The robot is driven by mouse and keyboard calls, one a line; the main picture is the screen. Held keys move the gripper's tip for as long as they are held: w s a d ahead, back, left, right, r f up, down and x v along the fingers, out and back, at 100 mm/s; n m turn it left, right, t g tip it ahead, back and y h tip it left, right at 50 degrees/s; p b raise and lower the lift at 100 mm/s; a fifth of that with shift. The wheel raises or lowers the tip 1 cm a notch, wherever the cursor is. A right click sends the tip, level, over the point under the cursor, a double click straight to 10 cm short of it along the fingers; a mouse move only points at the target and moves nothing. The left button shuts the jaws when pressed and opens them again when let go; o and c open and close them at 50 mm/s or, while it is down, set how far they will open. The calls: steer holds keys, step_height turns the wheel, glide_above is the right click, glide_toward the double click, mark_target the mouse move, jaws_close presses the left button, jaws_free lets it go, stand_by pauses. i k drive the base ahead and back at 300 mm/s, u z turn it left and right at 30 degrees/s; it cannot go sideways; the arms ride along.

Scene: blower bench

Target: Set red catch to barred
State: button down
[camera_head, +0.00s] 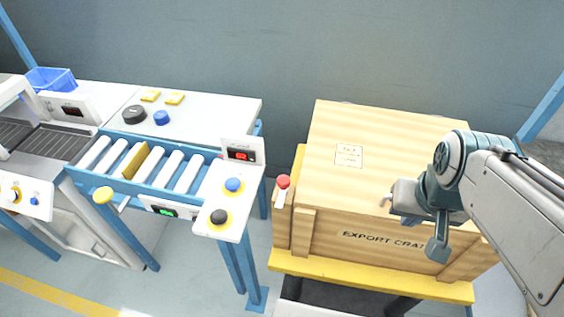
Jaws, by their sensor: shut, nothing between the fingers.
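The red catch (283,183) is a red knob on a short pale lever at the left end of the wooden export crate (335,135). Its knob is at the upper end and the lever hangs slightly left below it. I cannot read any barred marking at this size. My gripper (387,201) is shut and empty over the front right part of the crate, pointing left. It is well to the right of the red catch and apart from it.
The crate sits on a yellow-edged stand (370,288). Left of it is a blue roller conveyor (150,165) with a control panel (225,205) bearing blue and black knobs. A blue bin (50,79) stands far left. A floor gap separates conveyor and crate.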

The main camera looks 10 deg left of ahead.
mark_target(283, 181)
steer(key=z, duration=0.2)
steer(key=k, duration=0.15)
steer(key=u, duration=0.9)
